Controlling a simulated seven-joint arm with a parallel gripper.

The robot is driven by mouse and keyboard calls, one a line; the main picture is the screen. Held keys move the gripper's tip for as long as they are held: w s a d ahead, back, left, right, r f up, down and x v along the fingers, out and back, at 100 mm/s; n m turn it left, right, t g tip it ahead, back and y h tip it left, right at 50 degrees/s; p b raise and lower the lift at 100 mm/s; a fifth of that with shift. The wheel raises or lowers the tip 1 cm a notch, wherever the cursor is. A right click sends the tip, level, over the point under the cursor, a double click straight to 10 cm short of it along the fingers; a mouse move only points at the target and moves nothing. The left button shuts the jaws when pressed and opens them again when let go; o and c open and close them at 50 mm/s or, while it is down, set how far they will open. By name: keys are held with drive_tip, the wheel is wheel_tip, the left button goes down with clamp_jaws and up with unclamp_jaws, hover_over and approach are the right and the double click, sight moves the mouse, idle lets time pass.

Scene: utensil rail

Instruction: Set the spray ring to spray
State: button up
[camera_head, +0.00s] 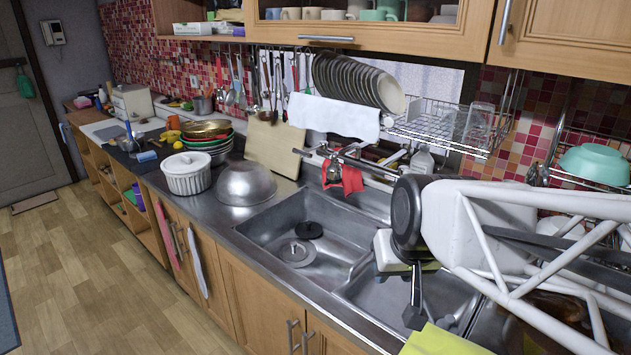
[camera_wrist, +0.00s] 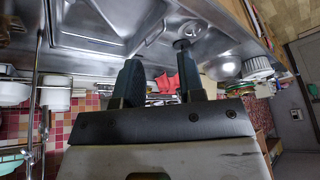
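The metal tap (camera_head: 338,153) stands at the back of the sink, with a spout reaching forward. A small rounded end (camera_head: 333,173) hangs from the spout, beside a red cloth (camera_head: 351,179). The spray ring is too small to make out there, and its setting cannot be read. My gripper (camera_wrist: 160,68) shows in the wrist view as two dark fingers, apart, with nothing held between them. The red cloth shows beyond the gap (camera_wrist: 165,82).
The sink (camera_head: 300,240) has a round drain and a black stopper. A metal bowl (camera_head: 246,183) and white pot (camera_head: 187,173) stand left. A wire rack (camera_head: 440,130) with glasses and a row of plates (camera_head: 355,80) hang above. The space over the left basin is free.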

drive_tip(key=w+a+r+t, duration=0.1)
drive_tip(key=w+a+t, duration=0.2)
drive_tip(key=w, duration=0.9)
drive_tip(key=w+a+t, duration=0.3)
drive_tip(key=w+t, duration=0.1)
drive_tip(key=w, duration=0.7)
drive_tip(key=m+t+h, duration=0.2)
drive_tip(key=m+t, duration=0.1)
drive_tip(key=t, duration=0.1)
approach(325, 185)
wheel_tip(325, 185, up, 7)
drive_tip(key=s, duration=0.1)
drive_tip(key=w+a+f+m+h, duration=0.2)
drive_tip(key=f+m+h, duration=0.1)
drive_tip(key=f+h, duration=0.3)
drive_tip(key=w+a+f+m+h, duration=0.3)
drive_tip(key=f+h, duration=0.3)
drive_tip(key=h, duration=0.2)
drive_tip(key=shift+h, duration=0.4)
drive_tip(key=shift+w+d+f, duration=0.1)
drive_tip(key=shift+w, duration=0.05)
drive_tip(key=shift+x, duration=3.85)
clamp_jaws()
